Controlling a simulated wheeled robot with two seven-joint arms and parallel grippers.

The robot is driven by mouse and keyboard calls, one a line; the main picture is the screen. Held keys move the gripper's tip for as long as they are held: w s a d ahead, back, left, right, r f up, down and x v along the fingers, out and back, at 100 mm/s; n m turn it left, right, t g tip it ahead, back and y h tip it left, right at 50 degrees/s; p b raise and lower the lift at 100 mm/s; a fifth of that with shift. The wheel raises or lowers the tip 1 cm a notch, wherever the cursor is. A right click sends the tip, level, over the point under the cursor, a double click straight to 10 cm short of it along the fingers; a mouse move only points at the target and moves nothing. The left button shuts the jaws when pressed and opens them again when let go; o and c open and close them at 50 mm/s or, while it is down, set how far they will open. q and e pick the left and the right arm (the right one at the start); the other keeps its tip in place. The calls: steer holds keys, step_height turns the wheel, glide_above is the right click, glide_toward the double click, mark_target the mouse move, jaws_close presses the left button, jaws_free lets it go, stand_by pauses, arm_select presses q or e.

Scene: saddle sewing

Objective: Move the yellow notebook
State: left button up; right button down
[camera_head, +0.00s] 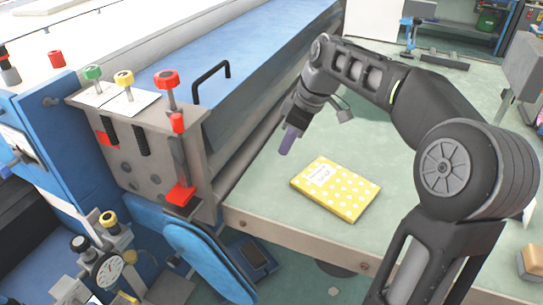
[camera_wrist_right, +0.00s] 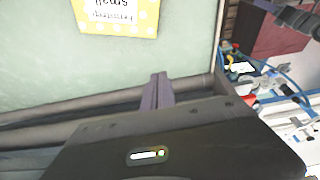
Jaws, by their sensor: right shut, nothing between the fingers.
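The yellow notebook (camera_head: 347,196) with white dots and a white label lies flat on the pale green table, near its front edge. Its labelled edge also shows at the top of the right wrist view (camera_wrist_right: 145,24). My right gripper (camera_head: 288,140) is shut and empty, above and to the left of the notebook, apart from it. Its closed fingers show in the right wrist view (camera_wrist_right: 157,90). My left gripper is not in view.
A large blue and grey machine (camera_head: 150,140) with red, yellow and green knobs stands left of the table. The green table top (camera_head: 262,190) is clear around the notebook. A small blue tool (camera_head: 410,35) stands at the back.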

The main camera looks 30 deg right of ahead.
steer(key=p+x, duration=0.1)
steer(key=x, duration=0.8)
steer(key=shift+a+f, duration=0.15)
steer(key=shift+f, duration=0.1)
steer(key=s+d+p, duration=0.1)
steer(key=s+d, duration=0.1)
steer(key=shift+s+p, duration=0.25)
steer(key=shift+p, duration=0.05)
steer(key=shift+s+d+f, duration=0.1)
steer(key=shift+s+d, duration=0.1)
steer(key=shift+s, duration=0.05)
